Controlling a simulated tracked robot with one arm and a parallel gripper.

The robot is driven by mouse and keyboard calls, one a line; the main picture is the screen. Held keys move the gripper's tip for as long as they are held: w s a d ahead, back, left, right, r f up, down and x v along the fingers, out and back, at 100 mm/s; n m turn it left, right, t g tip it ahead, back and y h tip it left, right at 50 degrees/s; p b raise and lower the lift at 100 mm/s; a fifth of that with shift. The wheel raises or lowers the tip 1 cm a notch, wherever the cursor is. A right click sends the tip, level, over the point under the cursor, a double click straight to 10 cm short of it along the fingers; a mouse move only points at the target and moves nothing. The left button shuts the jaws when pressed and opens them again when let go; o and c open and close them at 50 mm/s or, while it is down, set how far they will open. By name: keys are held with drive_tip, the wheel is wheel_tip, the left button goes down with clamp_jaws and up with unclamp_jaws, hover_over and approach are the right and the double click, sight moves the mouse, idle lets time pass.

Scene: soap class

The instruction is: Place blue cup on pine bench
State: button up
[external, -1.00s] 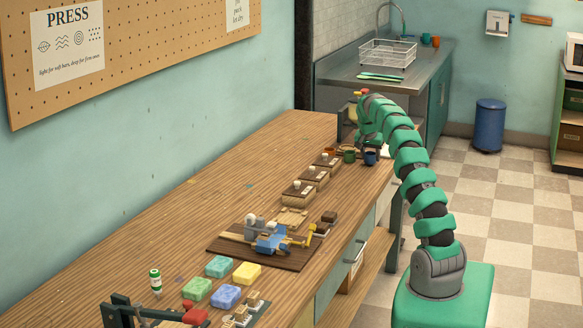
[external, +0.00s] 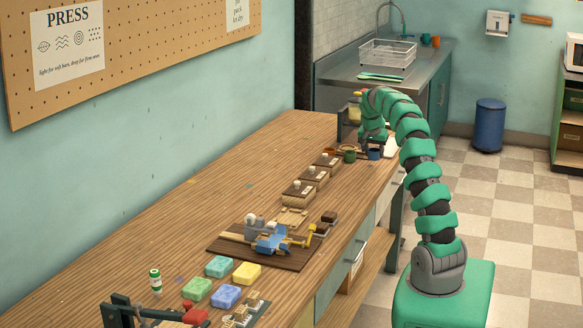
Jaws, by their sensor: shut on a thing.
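The small blue cup (external: 374,153) is at the far right end of the long wooden bench (external: 250,165), near its front edge. My gripper (external: 373,146) reaches down from above and is shut on the blue cup. The fingers are small and partly hidden by my arm's end. I cannot tell whether the cup's base touches the bench top. A green cup (external: 350,156) stands just left of the blue cup, and an orange-brown cup (external: 329,153) is further left.
Wooden boxes with pale knobs (external: 298,192), a dark board with tools (external: 262,246) and coloured soap bars (external: 226,296) line the bench's front side. The bench's back half is mostly clear. A sink counter (external: 350,72) with a white rack stands behind.

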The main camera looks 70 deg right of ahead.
drive_tip(key=s+a, duration=0.2)
drive_tip(key=a, duration=0.1)
drive_tip(key=s+a, duration=0.2)
drive_tip(key=a, duration=0.1)
drive_tip(key=s+a+r+p, duration=0.1)
drive_tip(key=s+a, duration=0.1)
drive_tip(key=a, duration=0.2)
drive_tip(key=shift+s+r, duration=0.1)
drive_tip(key=shift+s, duration=0.15)
drive_tip(key=shift+r, duration=0.1)
